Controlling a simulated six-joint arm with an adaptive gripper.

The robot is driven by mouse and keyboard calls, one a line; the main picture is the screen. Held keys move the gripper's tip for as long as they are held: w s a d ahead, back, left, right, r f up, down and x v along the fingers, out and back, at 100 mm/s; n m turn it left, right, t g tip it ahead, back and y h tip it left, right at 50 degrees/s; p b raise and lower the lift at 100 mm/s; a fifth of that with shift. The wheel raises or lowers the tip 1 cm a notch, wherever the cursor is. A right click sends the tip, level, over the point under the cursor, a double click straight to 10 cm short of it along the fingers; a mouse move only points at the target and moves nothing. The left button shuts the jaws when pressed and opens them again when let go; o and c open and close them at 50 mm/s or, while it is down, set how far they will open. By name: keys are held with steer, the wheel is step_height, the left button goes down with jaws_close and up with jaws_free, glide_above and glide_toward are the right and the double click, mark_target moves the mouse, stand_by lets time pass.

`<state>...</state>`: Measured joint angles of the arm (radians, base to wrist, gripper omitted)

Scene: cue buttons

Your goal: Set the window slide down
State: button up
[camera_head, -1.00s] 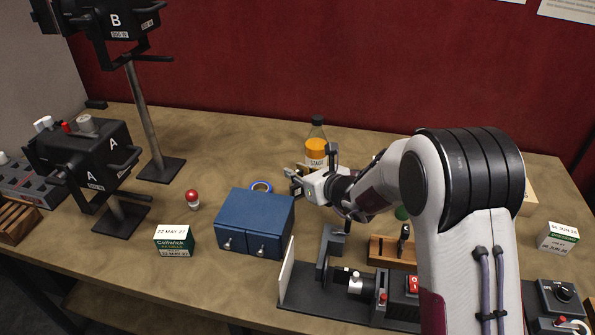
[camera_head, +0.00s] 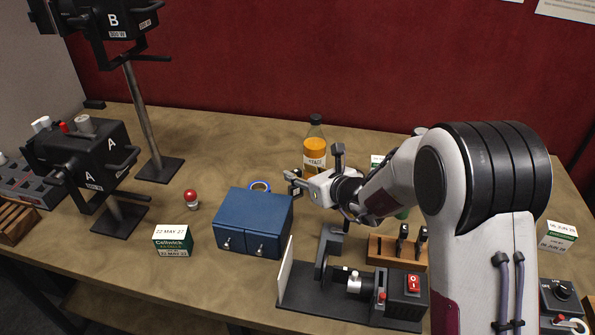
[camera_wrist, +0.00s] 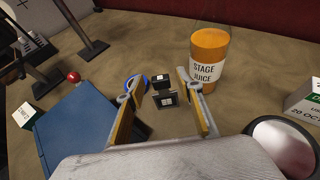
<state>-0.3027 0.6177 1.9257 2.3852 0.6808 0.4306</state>
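My gripper (camera_head: 294,182) is low over the back middle of the table, behind the blue two-door box. In the wrist view its two yellow-padded fingers (camera_wrist: 158,88) are spread apart. A small black piece with pale squared windows (camera_wrist: 164,98) shows between and beyond the fingertips, with narrow gaps on both sides. It looks like the window slide, and it appears to stand on the table; its contact with the table is hard to make out. In the head view the gripper hides it.
The blue box (camera_head: 254,221) is just in front. A blue tape ring (camera_head: 260,187) lies left of the gripper, and an orange juice bottle (camera_head: 315,150) stands behind. Lamp A (camera_head: 85,155), a red-topped knob (camera_head: 191,198) and a carton (camera_head: 173,240) are left. A black-based device (camera_head: 345,300) is front right.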

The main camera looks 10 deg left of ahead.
steer(key=v, duration=0.9)
steer(key=shift+d, duration=0.1)
steer(key=shift+s, duration=0.1)
stand_by(0.7)
steer(key=s+d+r+n+g, duration=0.2)
steer(key=s+r+n, duration=0.3)
steer(key=s+n, duration=0.4)
steer(key=s+d+r+n+g, duration=0.1)
steer(key=s+r+n+g, duration=0.2)
steer(key=s+r+n, duration=0.55)
steer(key=s+d+f+n+h, duration=0.2)
steer(key=s+d+n+h, duration=0.2)
steer(key=s+d, duration=0.4)
steer(key=s+d+f+n+t+h, duration=0.1)
steer(key=s+d+f+n+h, duration=0.2)
steer(key=s+d, duration=0.6)
steer(key=d+n+h, duration=0.2)
steer(key=d, duration=0.4)
steer(key=shift+f, duration=0.2)
